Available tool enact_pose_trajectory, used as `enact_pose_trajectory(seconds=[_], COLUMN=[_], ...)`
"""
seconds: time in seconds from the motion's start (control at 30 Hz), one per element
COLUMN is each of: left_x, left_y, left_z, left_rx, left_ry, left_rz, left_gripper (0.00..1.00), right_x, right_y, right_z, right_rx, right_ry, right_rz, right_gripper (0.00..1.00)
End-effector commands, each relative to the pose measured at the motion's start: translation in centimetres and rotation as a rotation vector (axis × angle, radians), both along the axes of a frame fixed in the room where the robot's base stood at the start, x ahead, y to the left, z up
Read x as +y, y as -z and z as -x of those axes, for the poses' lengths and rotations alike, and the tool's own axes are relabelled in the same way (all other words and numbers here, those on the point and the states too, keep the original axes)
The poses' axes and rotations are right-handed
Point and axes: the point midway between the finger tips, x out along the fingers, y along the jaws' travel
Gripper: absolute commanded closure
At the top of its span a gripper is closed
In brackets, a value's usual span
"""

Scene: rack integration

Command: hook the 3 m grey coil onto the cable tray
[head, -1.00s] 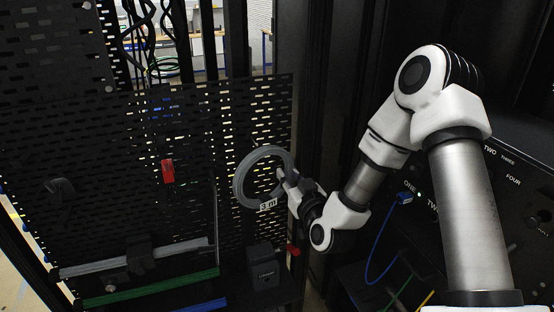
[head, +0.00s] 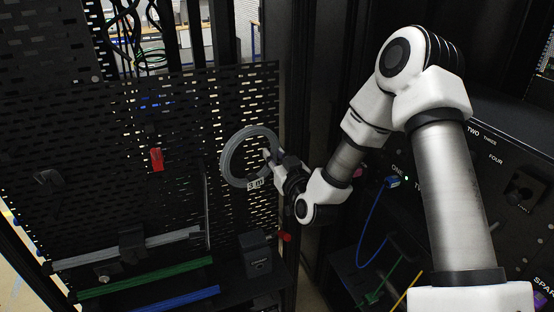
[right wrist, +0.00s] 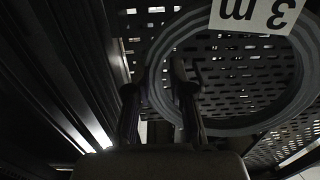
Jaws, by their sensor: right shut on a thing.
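The grey coil (head: 226,163) is a ring with a white "3 m" label (head: 256,184). My right gripper (head: 273,160) is shut on the coil's right side in the head view. In the right wrist view the grey coil (right wrist: 262,126) passes between the fingers (right wrist: 160,100), with its label upside down at the top. The coil is held in front of a black perforated upright panel (head: 190,110), which appears to be the cable tray. I cannot tell whether the coil touches it. My left gripper is not in view.
A red piece (head: 157,158) is on the panel left of the coil. Grey (head: 75,261), green (head: 150,278) and blue (head: 185,299) strips lie below. A black box (head: 256,255) stands under the coil. A labelled equipment panel with a blue cable (head: 371,238) is at right.

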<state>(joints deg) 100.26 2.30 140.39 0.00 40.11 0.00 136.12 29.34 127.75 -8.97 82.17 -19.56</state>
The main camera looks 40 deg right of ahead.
Motion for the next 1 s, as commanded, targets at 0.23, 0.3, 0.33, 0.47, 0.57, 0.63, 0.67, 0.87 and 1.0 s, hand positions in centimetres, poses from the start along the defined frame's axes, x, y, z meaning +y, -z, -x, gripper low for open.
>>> enact_pose_trajectory(seconds=[0.23, 0.3, 0.33, 0.47, 0.57, 0.63, 0.67, 0.87, 1.0], left_x=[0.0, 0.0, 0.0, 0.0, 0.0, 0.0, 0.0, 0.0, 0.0], left_y=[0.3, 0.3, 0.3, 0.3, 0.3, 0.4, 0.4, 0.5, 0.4], left_z=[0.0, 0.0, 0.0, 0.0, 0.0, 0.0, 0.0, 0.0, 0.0], left_rx=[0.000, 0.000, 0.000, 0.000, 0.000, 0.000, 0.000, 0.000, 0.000], left_ry=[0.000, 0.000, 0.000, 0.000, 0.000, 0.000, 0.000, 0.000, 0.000], left_rz=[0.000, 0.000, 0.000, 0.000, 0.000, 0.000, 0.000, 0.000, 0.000], left_gripper=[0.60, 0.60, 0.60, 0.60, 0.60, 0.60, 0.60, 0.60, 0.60], right_x=[-0.3, -0.3, -0.3, -0.3, -0.4, -0.5, -0.5, -0.6, -0.6], right_y=[0.2, 0.1, 0.1, 0.1, 0.1, 0.1, 0.1, 0.0, 0.0], right_z=[-1.3, -1.2, -1.2, -1.3, -1.6, -1.8, -1.9, -2.3, -2.3], right_rx=[-0.001, 0.000, 0.000, -0.001, -0.002, -0.001, -0.001, -0.001, -0.001], right_ry=[0.001, 0.001, 0.001, 0.001, 0.001, 0.001, 0.001, 0.001, 0.001], right_rz=[0.001, 0.000, 0.000, 0.001, 0.001, 0.001, 0.001, 0.000, 0.000], right_gripper=[1.00, 1.00, 1.00, 1.00, 1.00, 1.00, 1.00, 1.00, 1.00])
